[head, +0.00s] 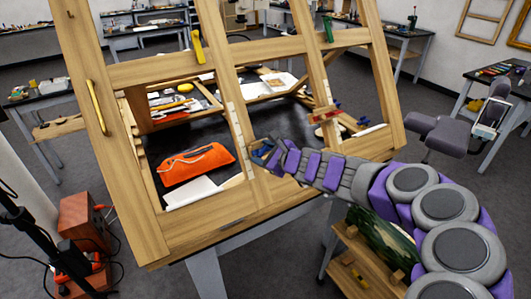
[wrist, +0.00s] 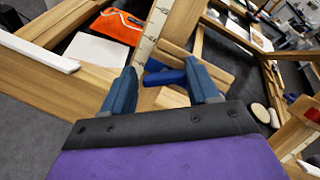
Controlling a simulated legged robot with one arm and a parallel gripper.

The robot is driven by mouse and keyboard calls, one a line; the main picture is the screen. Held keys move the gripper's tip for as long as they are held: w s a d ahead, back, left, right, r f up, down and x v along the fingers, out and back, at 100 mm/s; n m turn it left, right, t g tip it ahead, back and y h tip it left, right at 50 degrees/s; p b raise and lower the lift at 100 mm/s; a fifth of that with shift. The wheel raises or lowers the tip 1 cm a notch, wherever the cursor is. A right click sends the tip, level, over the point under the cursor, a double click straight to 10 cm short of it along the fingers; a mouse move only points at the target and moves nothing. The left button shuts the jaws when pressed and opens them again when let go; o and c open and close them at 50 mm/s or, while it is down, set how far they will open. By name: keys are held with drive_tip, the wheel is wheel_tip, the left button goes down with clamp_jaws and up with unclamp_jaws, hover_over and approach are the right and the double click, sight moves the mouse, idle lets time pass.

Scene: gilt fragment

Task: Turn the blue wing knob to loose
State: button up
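The blue wing knob (wrist: 165,75) shows in the wrist view on the wooden frame, beside a pale strip with marks along it. My gripper (wrist: 163,88) is open, with one blue-grey finger on each side of the knob. The knob's right end is close to the right finger; I cannot tell whether they touch. In the head view my gripper (head: 262,154) is at the middle upright of the large wooden frame (head: 150,235). There the knob is hard to tell apart from the blue fingers.
An orange pouch (head: 196,163) and white sheets lie behind the frame. A red clamp-like piece (head: 323,114) with blue parts sits on the right upright. A yellow handle (head: 96,107) and a yellow piece (head: 198,46) are on the frame. A grey chair (head: 436,132) stands at right.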

drive_tip(key=shift+a, duration=0.15)
drive_tip(key=c, duration=0.3)
drive_tip(key=shift+w+d, duration=0.1)
drive_tip(key=shift+d, duration=0.4)
drive_tip(key=c, duration=0.4)
drive_tip(key=shift+a, duration=0.1)
